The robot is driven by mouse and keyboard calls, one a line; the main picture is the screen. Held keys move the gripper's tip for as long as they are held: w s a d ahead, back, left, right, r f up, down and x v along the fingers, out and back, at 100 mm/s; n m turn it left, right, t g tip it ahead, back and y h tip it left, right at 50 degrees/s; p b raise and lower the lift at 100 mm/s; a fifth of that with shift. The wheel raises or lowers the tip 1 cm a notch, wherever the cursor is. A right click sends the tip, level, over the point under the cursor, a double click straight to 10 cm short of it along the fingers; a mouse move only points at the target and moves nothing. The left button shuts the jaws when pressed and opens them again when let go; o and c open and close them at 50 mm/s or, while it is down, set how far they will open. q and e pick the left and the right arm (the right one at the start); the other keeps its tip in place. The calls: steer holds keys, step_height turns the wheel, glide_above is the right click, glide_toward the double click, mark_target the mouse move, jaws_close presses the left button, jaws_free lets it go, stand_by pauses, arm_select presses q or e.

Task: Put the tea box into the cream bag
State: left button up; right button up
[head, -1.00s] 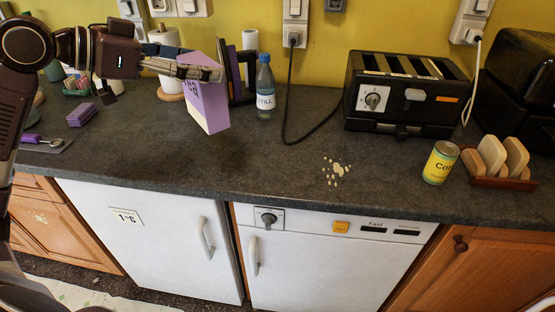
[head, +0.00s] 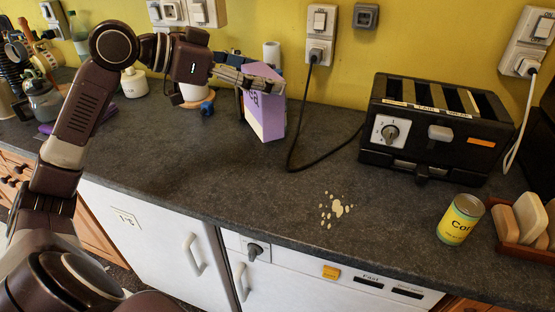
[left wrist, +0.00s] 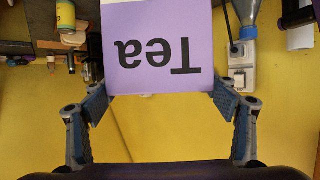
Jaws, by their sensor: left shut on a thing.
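The tea box (head: 265,112) is a purple carton with a paler side, and it stands nearly upright above the grey counter. I cannot tell whether its base touches the counter. My left gripper (head: 262,82) is shut on its upper part, reaching in from the left. In the left wrist view, the tea box (left wrist: 160,45) shows the word "Tea" upside down between the two fingers of the left gripper (left wrist: 162,92). The cream bag is not seen in any view. My right gripper is not in view.
A black toaster (head: 440,125) stands right of the box, with its cable (head: 325,150) looping between them. A yellow can (head: 460,220), a wooden rack of bread slices (head: 520,222) and pale spots (head: 335,208) are further right. The counter's front middle is otherwise clear.

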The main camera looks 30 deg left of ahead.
mark_target(253, 127)
arm_select(q)
steer(key=f, duration=0.2)
steer(key=s+f, duration=0.1)
steer(key=f, duration=0.1)
steer(key=a+f, duration=0.1)
steer(key=f, duration=0.2)
steer(key=shift+s+f, duration=0.1)
steer(key=shift+s, duration=0.05)
steer(key=f, duration=0.5)
steer(key=shift+w+d, duration=0.25)
steer(key=shift+w, duration=0.05)
steer(key=shift+s+a+f, duration=0.1)
steer(key=shift+f, duration=0.4)
step_height(253, 127, down, 4)
steer(key=shift+r, duration=0.1)
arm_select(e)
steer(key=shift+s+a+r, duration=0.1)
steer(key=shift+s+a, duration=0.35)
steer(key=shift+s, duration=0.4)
